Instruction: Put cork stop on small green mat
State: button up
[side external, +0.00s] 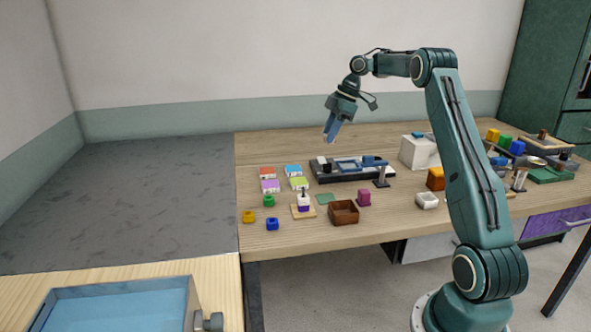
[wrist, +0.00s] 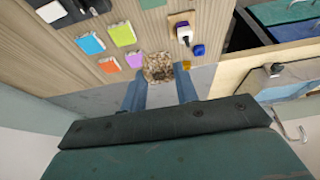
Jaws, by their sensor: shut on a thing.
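My gripper (side external: 332,129) is raised high above the back of the wooden table, its blue fingers pointing down. In the wrist view, the two fingers of my gripper (wrist: 160,78) are on either side of a speckled brown cork stop (wrist: 158,66) and shut on it. I cannot make out the cork in the side view. The small green mat (side external: 326,198) lies flat on the table, between the pump bottle's board and the brown box, well below my gripper. A green patch at the top edge of the wrist view, probably this mat (wrist: 151,3), is cut off.
Coloured cards (side external: 270,186) and small coloured rings (side external: 272,223) lie further left. A dark tray (side external: 350,171) lies behind; a magenta block (side external: 364,197) stands at right.

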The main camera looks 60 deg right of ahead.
send_over(322, 199)
jog(key=s+d, duration=0.1)
notch_tip(322, 199, down, 15)
jog(key=shift+d+f, duration=0.1)
jog(key=shift+f, duration=0.1)
jog(key=shift+f, duration=2.1)
jog(key=shift+f, duration=0.15)
jog(key=o, duration=0.9)
jog(key=shift+o, duration=0.2)
jog(key=v, duration=1.2)
jog(key=shift+r, duration=0.2)
